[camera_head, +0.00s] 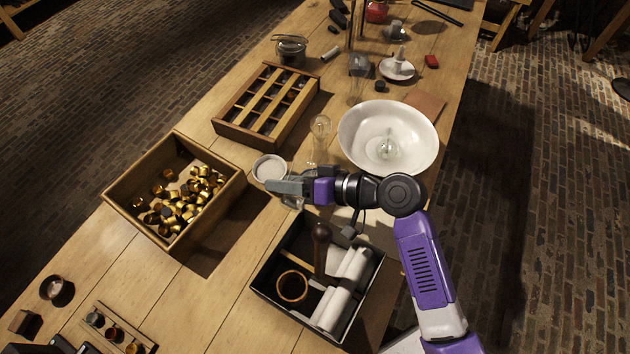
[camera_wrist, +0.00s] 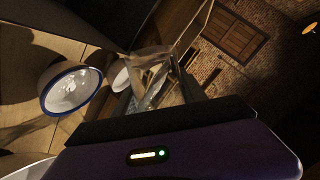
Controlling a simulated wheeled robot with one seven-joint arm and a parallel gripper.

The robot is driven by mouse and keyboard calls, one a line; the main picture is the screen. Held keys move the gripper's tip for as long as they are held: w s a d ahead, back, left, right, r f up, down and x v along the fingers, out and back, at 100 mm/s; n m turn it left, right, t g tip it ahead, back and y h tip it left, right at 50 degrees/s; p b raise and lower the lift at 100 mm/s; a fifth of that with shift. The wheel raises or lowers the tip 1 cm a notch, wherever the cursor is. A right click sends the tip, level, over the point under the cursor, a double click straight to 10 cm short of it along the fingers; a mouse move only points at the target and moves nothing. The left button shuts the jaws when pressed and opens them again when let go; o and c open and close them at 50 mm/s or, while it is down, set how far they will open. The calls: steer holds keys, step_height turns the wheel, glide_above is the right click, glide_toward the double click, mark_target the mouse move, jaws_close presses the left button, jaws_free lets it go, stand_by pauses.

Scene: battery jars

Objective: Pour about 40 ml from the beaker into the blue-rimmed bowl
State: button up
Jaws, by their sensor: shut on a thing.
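The bowl (camera_head: 270,168) stands on the table, just beyond and left of my gripper in the head view. Its blue rim shows clearly in the wrist view, where the bowl (camera_wrist: 70,90) sits at the left. My gripper (camera_head: 284,187) is shut on a clear glass vessel, which I take to be the beaker (camera_wrist: 155,85). In the head view my gripper mostly hides the beaker; a little clear glass (camera_head: 293,202) shows below the fingers. The liquid level and the exact tilt are too unclear to tell.
A crate of brass pieces (camera_head: 115,205) lies left, a dark tray with rolls (camera_head: 256,283) in front. A clear glass flask (camera_head: 320,140) stands behind the gripper. A large white basin (camera_head: 350,128) is right of it. A compartment box (camera_head: 222,122) is further back.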

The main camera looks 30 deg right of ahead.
stand_by(0.9)
steer(key=n+t+h, duration=0.1)
steer(key=r+n+h+b, duration=0.1)
steer(key=n, duration=0.1)
steer(key=a+r+n+t+h+b, duration=0.1)
steer(key=n, duration=0.1)
steer(key=shift+s+t+h, duration=0.2)
steer(key=shift+t+h, duration=0.1)
stand_by(0.8)
stand_by(0.3)
